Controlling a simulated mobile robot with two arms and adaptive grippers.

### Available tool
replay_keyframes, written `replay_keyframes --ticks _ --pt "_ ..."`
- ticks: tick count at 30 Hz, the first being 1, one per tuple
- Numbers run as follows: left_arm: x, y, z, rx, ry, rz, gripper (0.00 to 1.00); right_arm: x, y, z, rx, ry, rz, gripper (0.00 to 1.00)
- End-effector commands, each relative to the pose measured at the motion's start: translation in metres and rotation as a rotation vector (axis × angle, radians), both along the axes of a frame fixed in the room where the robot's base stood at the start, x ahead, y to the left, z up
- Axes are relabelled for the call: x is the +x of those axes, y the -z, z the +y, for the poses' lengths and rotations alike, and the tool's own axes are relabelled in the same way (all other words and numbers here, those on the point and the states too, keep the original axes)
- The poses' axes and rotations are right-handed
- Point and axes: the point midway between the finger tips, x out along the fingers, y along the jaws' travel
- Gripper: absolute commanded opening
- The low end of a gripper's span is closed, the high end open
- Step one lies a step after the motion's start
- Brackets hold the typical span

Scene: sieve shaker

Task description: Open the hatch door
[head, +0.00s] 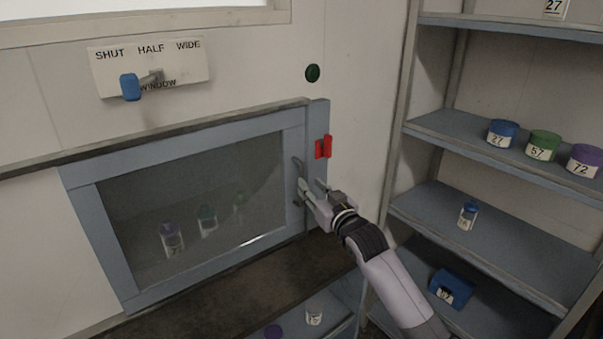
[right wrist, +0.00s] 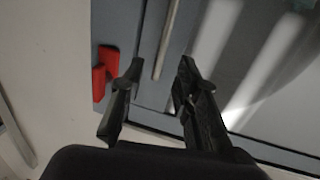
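The hatch door (head: 85,215) has a blue-grey frame and a dark glass pane, and it looks shut in the wall. A thin upright handle (head: 297,168) is near its right edge; it also shows in the right wrist view (right wrist: 168,40). A red latch piece (head: 323,147) is at the right of the door, seen too in the right wrist view (right wrist: 104,73). My right gripper (head: 311,186) is open by the handle. In the right wrist view the handle's end appears between the fingertips (right wrist: 160,68); I cannot tell if they touch it. My left gripper is not in view.
A window lever with a blue grip (head: 131,87) is on a labelled plate at upper left. Shelves (head: 480,232) with labelled containers stand at right. A dark ledge (head: 240,285) runs below the door.

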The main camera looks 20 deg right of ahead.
Motion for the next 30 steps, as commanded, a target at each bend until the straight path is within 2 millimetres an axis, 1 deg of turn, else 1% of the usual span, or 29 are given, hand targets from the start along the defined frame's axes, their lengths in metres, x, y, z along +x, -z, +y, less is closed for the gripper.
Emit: replay_keyframes --ticks 1,6,9,13,18,26,30 --pt "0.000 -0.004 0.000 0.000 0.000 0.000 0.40 0.009 -0.003 0.002 0.001 -0.001 -0.001 0.29" --pt "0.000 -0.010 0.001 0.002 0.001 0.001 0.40 0.036 -0.002 0.006 0.000 -0.001 0.000 0.29" --pt "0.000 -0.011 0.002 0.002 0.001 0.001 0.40 0.048 -0.001 0.008 0.001 -0.001 0.000 0.29" --pt "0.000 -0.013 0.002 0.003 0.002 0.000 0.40 0.059 -0.001 0.010 0.001 -0.001 0.000 0.29" --pt "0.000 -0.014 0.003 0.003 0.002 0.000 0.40 0.065 0.000 0.010 0.000 0.000 0.000 0.29" --pt "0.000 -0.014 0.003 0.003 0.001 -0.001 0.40 0.066 0.000 0.011 0.000 -0.001 0.000 0.29" --pt "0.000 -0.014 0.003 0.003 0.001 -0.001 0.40 0.066 0.000 0.011 0.000 -0.001 0.000 0.21"
